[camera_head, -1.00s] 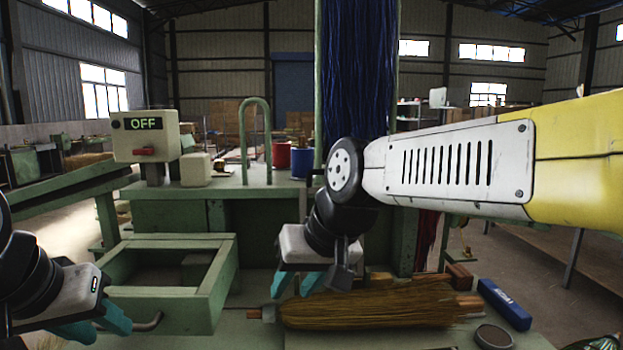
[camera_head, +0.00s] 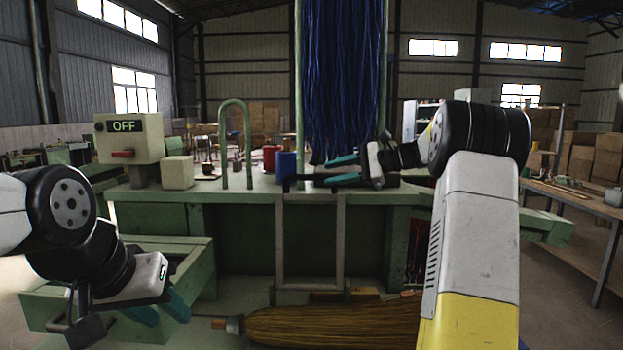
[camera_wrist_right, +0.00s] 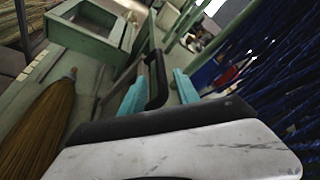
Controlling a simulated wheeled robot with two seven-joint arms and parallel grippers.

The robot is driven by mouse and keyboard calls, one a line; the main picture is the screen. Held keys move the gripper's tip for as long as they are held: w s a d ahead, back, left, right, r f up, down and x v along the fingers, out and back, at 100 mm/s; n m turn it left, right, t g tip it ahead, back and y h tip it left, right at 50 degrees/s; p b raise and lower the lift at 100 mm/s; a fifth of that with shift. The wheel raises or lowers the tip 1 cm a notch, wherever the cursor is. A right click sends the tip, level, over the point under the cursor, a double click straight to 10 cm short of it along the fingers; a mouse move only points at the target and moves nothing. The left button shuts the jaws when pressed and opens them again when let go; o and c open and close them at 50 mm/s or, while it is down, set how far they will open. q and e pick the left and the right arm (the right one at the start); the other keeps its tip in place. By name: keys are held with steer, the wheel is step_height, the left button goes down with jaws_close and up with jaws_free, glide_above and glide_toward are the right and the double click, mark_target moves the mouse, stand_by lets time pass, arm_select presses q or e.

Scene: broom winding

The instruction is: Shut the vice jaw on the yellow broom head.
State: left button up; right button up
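The yellow broom head (camera_head: 330,326) lies on the green bench with its tied end to the left; my right arm covers its right end. It also shows in the wrist view (camera_wrist_right: 40,125). A grey upright frame (camera_head: 280,245) stands behind it; I take it for the vice jaw, apart from the broom head. My right gripper (camera_head: 343,170) is above the frame, its teal fingers spread. A black bar (camera_wrist_right: 156,80) lies between the fingers; I cannot tell whether they touch it. My left gripper (camera_head: 158,310) is open and empty by the green tray at left.
An OFF switch box (camera_head: 125,138), a red can (camera_head: 270,158) and a blue can (camera_head: 286,166) stand on the rear bench. Blue bristles (camera_head: 345,80) hang behind my right gripper. A green open tray (camera_head: 200,265) sits at left.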

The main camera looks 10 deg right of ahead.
mark_target(316, 176)
steer(key=x, duration=0.7)
steer(key=shift+w+a, duration=0.15)
steer(key=shift+a, duration=0.15)
jaws_close()
stand_by(1.1)
